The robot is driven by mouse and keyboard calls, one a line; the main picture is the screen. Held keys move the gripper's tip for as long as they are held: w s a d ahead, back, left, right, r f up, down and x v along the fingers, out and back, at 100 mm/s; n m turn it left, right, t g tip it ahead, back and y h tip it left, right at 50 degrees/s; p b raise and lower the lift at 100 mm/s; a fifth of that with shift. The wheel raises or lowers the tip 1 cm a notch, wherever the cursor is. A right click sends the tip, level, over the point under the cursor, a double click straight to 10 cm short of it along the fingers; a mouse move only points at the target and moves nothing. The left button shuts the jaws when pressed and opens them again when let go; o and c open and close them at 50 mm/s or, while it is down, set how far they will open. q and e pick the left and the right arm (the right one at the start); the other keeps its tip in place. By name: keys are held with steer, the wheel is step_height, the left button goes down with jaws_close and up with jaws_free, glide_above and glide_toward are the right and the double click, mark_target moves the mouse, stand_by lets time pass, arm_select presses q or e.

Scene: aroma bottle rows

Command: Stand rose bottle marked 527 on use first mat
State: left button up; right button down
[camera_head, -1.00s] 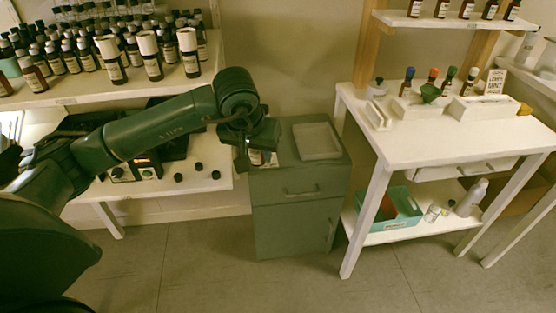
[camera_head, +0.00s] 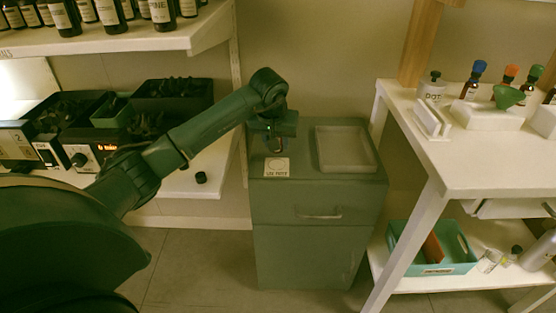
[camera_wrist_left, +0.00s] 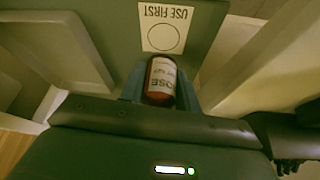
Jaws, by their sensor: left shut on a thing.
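The use first mat (camera_head: 277,167) is a small white card with a printed circle, lying on the left front part of the green cabinet top. It also shows in the wrist view (camera_wrist_left: 163,14), its circle bare. My left gripper (camera_head: 275,146) is over the cabinet top, just behind the mat in the head view. In the wrist view its fingers (camera_wrist_left: 160,88) are shut on a reddish-brown bottle (camera_wrist_left: 161,78) with a white label reading "OSE" in part. The number cannot be read. The bottle is beside the mat, off the circle; its base height is unclear. My right gripper is not in view.
A grey tray (camera_head: 345,148) lies on the cabinet (camera_head: 312,203) right of the mat. A white table (camera_head: 460,158) with dropper bottles stands at the right. A shelf (camera_head: 100,45) with dark bottles is at the upper left. Bare floor lies in front.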

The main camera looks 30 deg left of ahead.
mark_target(277, 166)
arm_select(q)
steer(key=shift+f+b, duration=0.4)
steer(key=shift+f, duration=2)
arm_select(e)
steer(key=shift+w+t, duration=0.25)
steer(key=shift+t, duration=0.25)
arm_select(q)
steer(key=shift+f, duration=0.15)
steer(key=o, duration=1.1)
steer(key=shift+c, duration=0.2)
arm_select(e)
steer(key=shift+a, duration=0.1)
